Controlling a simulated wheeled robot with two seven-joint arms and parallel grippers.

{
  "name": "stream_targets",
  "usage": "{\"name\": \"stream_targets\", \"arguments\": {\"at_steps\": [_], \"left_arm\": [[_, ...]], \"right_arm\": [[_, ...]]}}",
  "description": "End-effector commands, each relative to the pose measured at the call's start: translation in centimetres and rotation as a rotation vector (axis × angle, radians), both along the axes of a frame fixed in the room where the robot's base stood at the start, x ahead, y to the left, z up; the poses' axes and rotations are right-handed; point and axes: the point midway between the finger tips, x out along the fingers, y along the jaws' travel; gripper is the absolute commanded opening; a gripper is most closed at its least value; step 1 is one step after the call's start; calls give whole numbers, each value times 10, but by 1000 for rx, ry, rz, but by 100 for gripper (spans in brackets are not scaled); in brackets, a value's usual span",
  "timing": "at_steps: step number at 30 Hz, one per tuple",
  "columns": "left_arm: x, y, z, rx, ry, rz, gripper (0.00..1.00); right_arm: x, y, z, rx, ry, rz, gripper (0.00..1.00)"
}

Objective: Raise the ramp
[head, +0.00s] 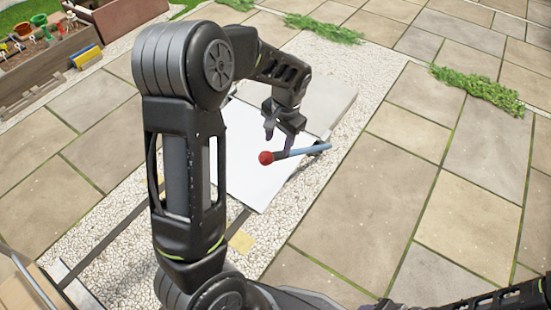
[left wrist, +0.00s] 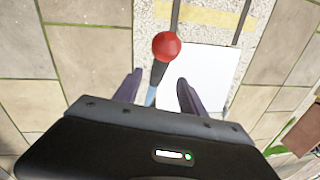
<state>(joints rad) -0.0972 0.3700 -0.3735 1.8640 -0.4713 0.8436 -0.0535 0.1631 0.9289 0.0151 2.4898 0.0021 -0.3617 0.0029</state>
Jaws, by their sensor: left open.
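A lever with a red ball knob (head: 265,157) and a blue-grey rod (head: 305,151) shows above the right edge of a flat white panel (head: 245,165), which looks like the ramp. Whether the panel is tilted I cannot tell. My left gripper (head: 283,138) is open, with its fingers down close to the lever behind the knob. In the left wrist view the red knob (left wrist: 166,46) lies beyond the fingertips, and the rod passes between the two open fingers (left wrist: 158,86). My right gripper is out of the picture; part of my right arm shows at the lower right.
A grey slab (head: 328,103) adjoins the white panel at the back. Dark rails (head: 110,235) run along the gravel strip, with a yellow patch (head: 241,241) near them. A wooden planter (head: 45,65) with pots stands at the upper left. Paving at the right is clear except for grass tufts.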

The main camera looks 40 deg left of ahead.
Motion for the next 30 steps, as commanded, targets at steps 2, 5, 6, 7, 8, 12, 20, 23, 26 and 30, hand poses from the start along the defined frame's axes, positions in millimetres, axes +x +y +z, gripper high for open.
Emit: {"name": "stream_targets", "arguments": {"at_steps": [2,5,6,7,8,12,20,23,26,30], "left_arm": [[0,0,-1,-1,1,0,49],[-1,0,-5,-1,2,0,49],[-1,0,-8,-1,3,0,49],[-1,1,-11,-2,3,0,49],[-1,1,-14,-2,4,1,49],[-1,4,-35,-2,4,1,49],[0,10,-71,-2,3,0,49],[1,10,-78,-2,1,0,49],[1,11,-79,-2,0,0,49],[1,11,-78,-2,0,0,49]], "right_arm": [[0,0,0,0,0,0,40],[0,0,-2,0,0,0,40],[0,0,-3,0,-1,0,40],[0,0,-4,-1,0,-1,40],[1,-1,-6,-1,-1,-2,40],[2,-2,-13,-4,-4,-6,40],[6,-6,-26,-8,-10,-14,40],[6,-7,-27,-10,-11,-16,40],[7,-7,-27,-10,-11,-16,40],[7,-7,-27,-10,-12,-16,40]]}}
